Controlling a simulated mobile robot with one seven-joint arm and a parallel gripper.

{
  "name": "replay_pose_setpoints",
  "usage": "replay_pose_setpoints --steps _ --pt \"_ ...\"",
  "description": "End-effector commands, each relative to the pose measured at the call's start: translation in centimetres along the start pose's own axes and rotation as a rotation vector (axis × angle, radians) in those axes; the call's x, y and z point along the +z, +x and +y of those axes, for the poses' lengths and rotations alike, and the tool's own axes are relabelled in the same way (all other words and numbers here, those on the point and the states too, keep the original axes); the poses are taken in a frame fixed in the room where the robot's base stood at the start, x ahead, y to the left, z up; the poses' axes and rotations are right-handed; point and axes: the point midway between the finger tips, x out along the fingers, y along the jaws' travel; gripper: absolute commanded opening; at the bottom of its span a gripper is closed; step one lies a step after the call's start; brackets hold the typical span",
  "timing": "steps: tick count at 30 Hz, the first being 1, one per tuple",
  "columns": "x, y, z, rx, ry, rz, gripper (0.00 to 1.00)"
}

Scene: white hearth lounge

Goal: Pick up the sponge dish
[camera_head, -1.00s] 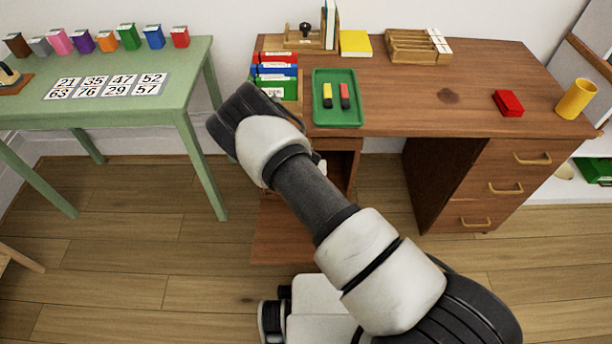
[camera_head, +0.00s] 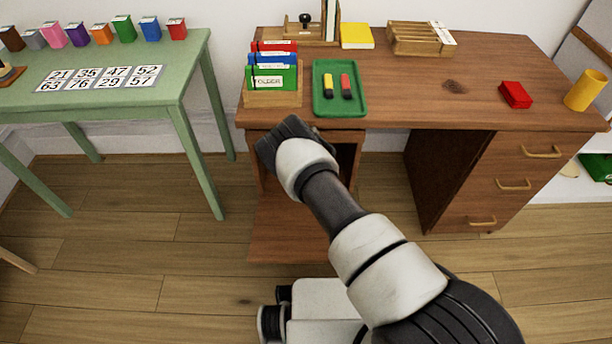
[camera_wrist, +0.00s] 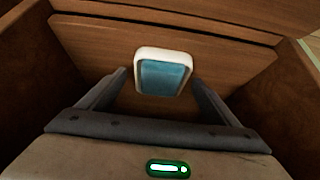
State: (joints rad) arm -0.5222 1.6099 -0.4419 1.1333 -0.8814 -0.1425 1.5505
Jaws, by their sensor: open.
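The sponge dish (camera_wrist: 163,72), white-rimmed with a blue inside, shows in the wrist view inside a brown wooden compartment. My gripper (camera_wrist: 160,84) is open, with one dark finger on each side of the dish in the picture. The right finger looks close to it; I cannot tell whether either finger touches it. In the head view my arm reaches toward the open left compartment of the desk (camera_head: 430,90), and its end hides the fingers and the dish.
Wooden side walls (camera_wrist: 285,85) flank the dish. A green table (camera_head: 120,95) stands left.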

Motion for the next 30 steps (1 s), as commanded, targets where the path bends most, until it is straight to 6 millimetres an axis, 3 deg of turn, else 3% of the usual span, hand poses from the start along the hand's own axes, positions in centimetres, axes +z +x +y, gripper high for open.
replay_pose_setpoints --steps 6,15,24,30 --pt "-0.1 0.0 0.0 0.000 -0.001 0.000 0.83" --pt "-0.1 -0.1 -0.1 -0.001 0.000 0.001 0.35" --pt "-0.1 -0.4 -0.1 -0.001 -0.001 0.000 0.35" --pt "0.2 -2.7 -0.2 0.000 -0.004 0.001 0.35"
